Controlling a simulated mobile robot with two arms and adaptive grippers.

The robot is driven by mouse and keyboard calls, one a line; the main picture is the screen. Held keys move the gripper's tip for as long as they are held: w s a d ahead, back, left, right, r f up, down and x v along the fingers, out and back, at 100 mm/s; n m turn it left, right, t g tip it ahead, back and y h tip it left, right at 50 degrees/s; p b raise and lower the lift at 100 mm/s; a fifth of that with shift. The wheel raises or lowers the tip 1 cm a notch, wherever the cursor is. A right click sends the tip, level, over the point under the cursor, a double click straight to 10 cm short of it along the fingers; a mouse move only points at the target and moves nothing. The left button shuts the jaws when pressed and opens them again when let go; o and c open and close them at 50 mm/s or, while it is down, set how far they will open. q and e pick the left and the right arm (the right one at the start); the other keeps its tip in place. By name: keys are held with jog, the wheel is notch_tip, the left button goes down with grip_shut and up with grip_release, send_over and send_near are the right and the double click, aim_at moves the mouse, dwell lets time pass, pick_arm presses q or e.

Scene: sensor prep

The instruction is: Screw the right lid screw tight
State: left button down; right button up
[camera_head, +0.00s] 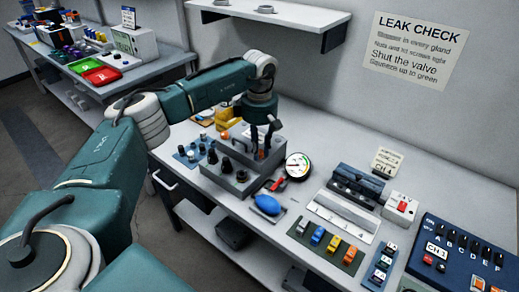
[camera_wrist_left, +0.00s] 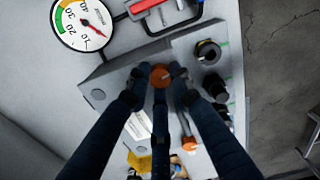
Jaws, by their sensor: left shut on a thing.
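The grey sensor box (camera_head: 240,181) stands on the bench in the head view, with dark round glands along its front. Its grey lid (camera_wrist_left: 112,76) fills the middle of the left wrist view. My left gripper (camera_head: 262,143) points down over the box. In the wrist view its dark fingers (camera_wrist_left: 158,90) are closed around the orange screw. The screw's shaft and seating are hidden. My right gripper is not in view.
A round gauge (camera_head: 298,166) with a red handle (camera_head: 276,184) and a blue bulb (camera_head: 267,204) sits right of the box. A blue mat (camera_head: 188,157) with small parts lies left. Farther right are a parts tray (camera_head: 343,213) and a switch panel (camera_head: 462,250).

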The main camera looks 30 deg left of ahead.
pick_arm(q)
jog(key=shift+m, duration=0.8)
jog(key=c, duration=1.5)
grip_release()
jog(key=shift+c, duration=0.2)
notch_tip(320, 180, up, 12)
